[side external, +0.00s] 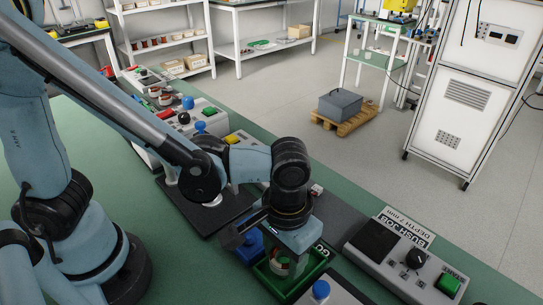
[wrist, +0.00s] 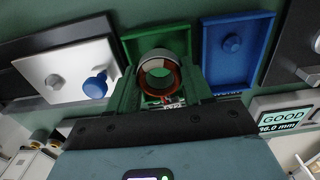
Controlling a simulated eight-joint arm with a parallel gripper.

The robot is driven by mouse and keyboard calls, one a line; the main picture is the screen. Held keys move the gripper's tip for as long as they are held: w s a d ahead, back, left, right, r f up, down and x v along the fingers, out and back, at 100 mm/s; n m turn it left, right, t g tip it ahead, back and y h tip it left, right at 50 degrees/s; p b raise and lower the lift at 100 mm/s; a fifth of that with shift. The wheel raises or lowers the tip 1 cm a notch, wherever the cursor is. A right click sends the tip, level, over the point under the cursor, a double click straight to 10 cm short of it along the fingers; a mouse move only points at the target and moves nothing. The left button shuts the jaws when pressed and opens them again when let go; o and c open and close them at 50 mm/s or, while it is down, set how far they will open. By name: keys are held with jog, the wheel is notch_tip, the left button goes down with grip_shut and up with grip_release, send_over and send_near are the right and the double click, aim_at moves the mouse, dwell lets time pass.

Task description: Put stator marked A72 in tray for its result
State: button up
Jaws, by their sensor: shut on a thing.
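My gripper (side external: 284,256) points down over the green tray (side external: 262,283) in the side view, shut on a stator (side external: 281,266). In the wrist view the stator (wrist: 158,74) is a pale ring with a copper-coloured inside, held between the jaws. A small tag below it appears to read A72. The green tray (wrist: 157,27) lies behind the stator there. I cannot tell whether the stator touches the tray floor.
A white plate (wrist: 50,62) with a blue knob (wrist: 96,86) is on the green tray's other side. A grey box (side external: 405,262) signed BUSH JOB, DEPTH 7 mm stands to the right. More devices line the bench behind.

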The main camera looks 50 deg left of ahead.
jog(key=shift+f, duration=1.4)
dwell(0.4)
jog(key=o, duration=1.3)
jog(key=shift+r, duration=6.05)
jog(key=shift+a, duration=0.1)
jog(key=w+a+t, duration=0.1)
jog(key=a+t, duration=0.1)
jog(key=a, duration=0.4)
jog(key=w+a+t, duration=0.1)
jog(key=a+t, duration=0.1)
jog(key=a, duration=0.5)
jog(key=w+a+t, duration=0.2)
jog(key=a+t, duration=0.1)
jog(key=a, duration=0.4)
jog(key=shift+w+a+r, duration=0.1)
jog(key=shift+a+r, duration=0.05)
jog(key=shift+r, duration=0.05)
